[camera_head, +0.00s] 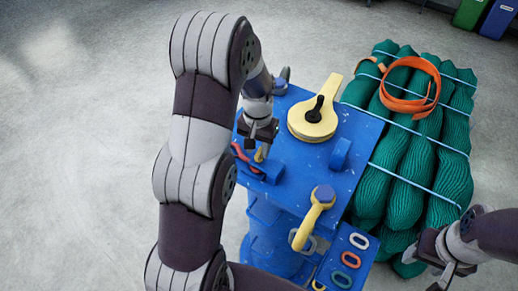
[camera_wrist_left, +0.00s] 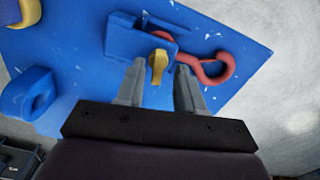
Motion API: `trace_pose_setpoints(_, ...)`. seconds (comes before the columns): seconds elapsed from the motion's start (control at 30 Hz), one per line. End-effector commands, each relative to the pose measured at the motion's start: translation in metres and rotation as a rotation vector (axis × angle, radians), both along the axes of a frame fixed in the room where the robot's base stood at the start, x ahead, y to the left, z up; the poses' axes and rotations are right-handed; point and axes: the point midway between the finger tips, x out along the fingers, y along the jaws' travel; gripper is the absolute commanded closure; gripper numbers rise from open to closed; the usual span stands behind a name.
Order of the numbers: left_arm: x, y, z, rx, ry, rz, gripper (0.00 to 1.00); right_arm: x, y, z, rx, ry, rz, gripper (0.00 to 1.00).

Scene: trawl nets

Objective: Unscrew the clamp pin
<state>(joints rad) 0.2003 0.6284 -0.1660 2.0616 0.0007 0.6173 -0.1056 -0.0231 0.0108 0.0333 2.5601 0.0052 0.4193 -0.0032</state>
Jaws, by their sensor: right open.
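The clamp pin, with a yellow flat head (camera_wrist_left: 157,64), stands out of a blue clamp block (camera_wrist_left: 141,38) in the left wrist view. In the head view the yellow head (camera_head: 260,155) shows just below my left gripper (camera_head: 258,140). The fingers of my left gripper (camera_wrist_left: 158,85) are open, one on each side of the yellow head, with a gap on both sides. A red hook (camera_wrist_left: 212,72) runs into the clamp block, which hides part of it. My right gripper (camera_head: 436,262) is open and empty at the lower right, away from the clamp.
Green net bundles (camera_head: 420,165) with an orange strap (camera_head: 422,105) lie right. The floor at left is clear.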

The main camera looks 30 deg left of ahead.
Motion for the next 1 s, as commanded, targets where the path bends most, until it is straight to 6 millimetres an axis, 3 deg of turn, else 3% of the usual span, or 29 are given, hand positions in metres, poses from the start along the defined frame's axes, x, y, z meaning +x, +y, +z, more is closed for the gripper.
trace_pose_setpoints(0.33, -0.0004, 0.0006, -0.0094, 0.0, 0.0, 0.001, 0.63, 0.0, 0.0, 0.0, 0.0, 0.0, 0.0, 0.45)
trace_pose_setpoints(0.37, -0.0004, 0.0006, -0.0093, 0.0, 0.0, 0.001, 0.66, 0.0, 0.0, 0.0, 0.0, 0.0, 0.0, 0.45)
trace_pose_setpoints(0.47, -0.0004, 0.0006, -0.0093, 0.0, 0.0, 0.001, 0.99, 0.0, 0.0, 0.0, 0.0, 0.0, 0.0, 0.45)
trace_pose_setpoints(0.5, -0.0004, 0.0006, -0.0092, 0.0, 0.0, 0.001, 1.0, 0.0, 0.0, 0.0, 0.0, 0.0, 0.0, 0.45)
trace_pose_setpoints(1.0, 0.0008, 0.0009, -0.01, 0.0, -0.004, 0.104, 1.0, 0.0, 0.0, -0.0044, 0.0, 0.0, 0.0, 0.45)
